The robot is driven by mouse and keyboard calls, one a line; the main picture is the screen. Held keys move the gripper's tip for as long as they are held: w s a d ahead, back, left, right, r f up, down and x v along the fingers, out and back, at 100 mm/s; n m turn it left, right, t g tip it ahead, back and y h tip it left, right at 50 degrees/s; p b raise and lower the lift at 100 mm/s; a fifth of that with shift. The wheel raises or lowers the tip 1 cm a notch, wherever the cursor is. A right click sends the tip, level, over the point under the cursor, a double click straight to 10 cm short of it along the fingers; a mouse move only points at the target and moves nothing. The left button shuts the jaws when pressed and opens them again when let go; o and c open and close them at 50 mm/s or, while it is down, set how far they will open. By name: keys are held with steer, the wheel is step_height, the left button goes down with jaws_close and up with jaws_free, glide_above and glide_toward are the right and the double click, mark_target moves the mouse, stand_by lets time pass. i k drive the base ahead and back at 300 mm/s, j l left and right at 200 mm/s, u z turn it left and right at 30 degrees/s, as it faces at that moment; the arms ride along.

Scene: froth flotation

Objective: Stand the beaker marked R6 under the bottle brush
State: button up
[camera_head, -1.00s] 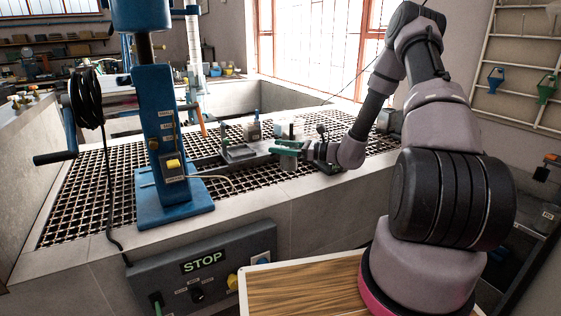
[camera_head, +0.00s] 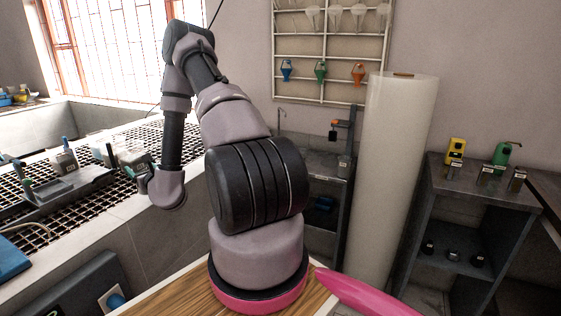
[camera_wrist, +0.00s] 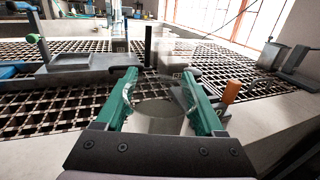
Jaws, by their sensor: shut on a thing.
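In the wrist view my gripper (camera_wrist: 158,80) has two green fingers, closed around a clear, greyish cylindrical vessel (camera_wrist: 158,118) that looks like a glass beaker. It stays upright between the fingers, and no R6 mark is legible on it. I cannot pick out the bottle brush for certain. A small stand with an orange-and-black head (camera_head: 342,125) is on a grey bench beyond my arm.
A grey shelf unit (camera_head: 480,190) at the right bears a yellow device (camera_head: 456,150), a green pump bottle (camera_head: 503,153) and several labelled blocks. A tall white column (camera_head: 395,170) stands between it and the bench. The grated bench (camera_head: 90,205) lies at the left.

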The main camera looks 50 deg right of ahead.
mark_target(331, 163)
steer(key=k+z, duration=0.35)
steer(key=k+l+z, duration=0.1)
steer(key=z, duration=0.2)
steer(key=i+j+z, duration=0.15)
steer(key=z, duration=0.25)
steer(key=i+j+z, duration=0.2)
steer(key=z, duration=0.2)
steer(key=i+j+z, duration=0.2)
steer(key=z, duration=0.2)
steer(key=j, duration=0.1)
